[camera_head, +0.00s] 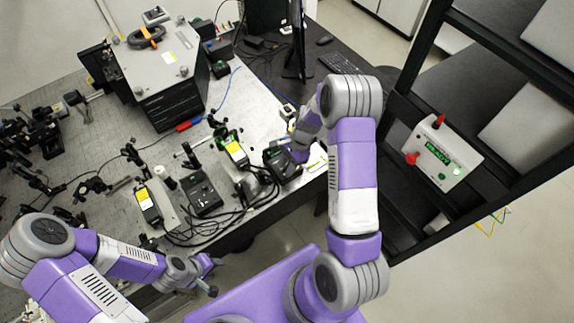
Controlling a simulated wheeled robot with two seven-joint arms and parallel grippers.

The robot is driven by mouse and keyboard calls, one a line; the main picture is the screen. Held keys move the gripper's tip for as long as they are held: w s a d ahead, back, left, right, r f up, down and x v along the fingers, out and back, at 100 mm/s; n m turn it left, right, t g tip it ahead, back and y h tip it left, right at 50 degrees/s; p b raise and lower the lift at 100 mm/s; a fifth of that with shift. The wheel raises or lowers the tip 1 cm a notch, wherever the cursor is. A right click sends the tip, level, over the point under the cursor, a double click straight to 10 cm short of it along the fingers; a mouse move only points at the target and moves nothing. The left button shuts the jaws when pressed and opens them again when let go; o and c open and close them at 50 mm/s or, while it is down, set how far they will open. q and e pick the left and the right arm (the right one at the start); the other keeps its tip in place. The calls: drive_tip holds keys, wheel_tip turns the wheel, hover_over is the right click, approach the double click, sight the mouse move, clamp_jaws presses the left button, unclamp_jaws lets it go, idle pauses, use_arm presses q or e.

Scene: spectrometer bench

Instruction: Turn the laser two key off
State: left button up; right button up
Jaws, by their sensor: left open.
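Two black controller boxes lie on the bench among cables: one in the middle (202,192), and one at the bench's right side (283,163). The key itself is too small to make out, and I cannot tell which box is laser two's. My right gripper (293,150) is over or beside the right box, its fingers too small and partly hidden to read. My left gripper (210,275) is open and empty, low at the bench's front edge and apart from both boxes. Two laser units with yellow labels, one left (149,205) and one right (237,153), sit near the boxes.
A large grey-topped black instrument (165,70) stands at the back. Black cables (215,233) loop along the front edge. Optics mounts crowd the left.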

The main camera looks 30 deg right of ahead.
drive_tip(key=shift+c, duration=0.5)
clamp_jaws()
drive_tip(key=shift+w+n, duration=0.1)
drive_tip(key=shift+n, duration=0.2)
drive_tip(key=n, duration=0.2)
drive_tip(key=n+g+b, duration=0.1)
drive_tip(key=shift+w+n+h, duration=0.2)
drive_tip(key=shift+n+h, duration=0.1)
drive_tip(key=shift+n, duration=0.1)
drive_tip(key=n+g, duration=0.1)
drive_tip(key=n, duration=0.1)
drive_tip(key=n+h+b, duration=0.1)
drive_tip(key=n, duration=0.1)
drive_tip(key=shift+w+a+g, duration=0.15)
drive_tip(key=shift+g, duration=0.25)
drive_tip(key=n, duration=0.2)
drive_tip(key=n+g+h+b, duration=0.1)
drive_tip(key=n, duration=0.2)
drive_tip(key=shift+w+a+h+b, duration=0.1)
drive_tip(key=shift+a+h+b, duration=0.05)
drive_tip(key=shift+h+b, duration=0.15)
drive_tip(key=n+h, duration=0.1)
drive_tip(key=n, duration=0.3)
drive_tip(key=shift+a+n+h+b, duration=0.2)
drive_tip(key=shift+n+h+b, duration=0.1)
drive_tip(key=shift+h+b, duration=0.1)
drive_tip(key=shift+r, duration=0.1)
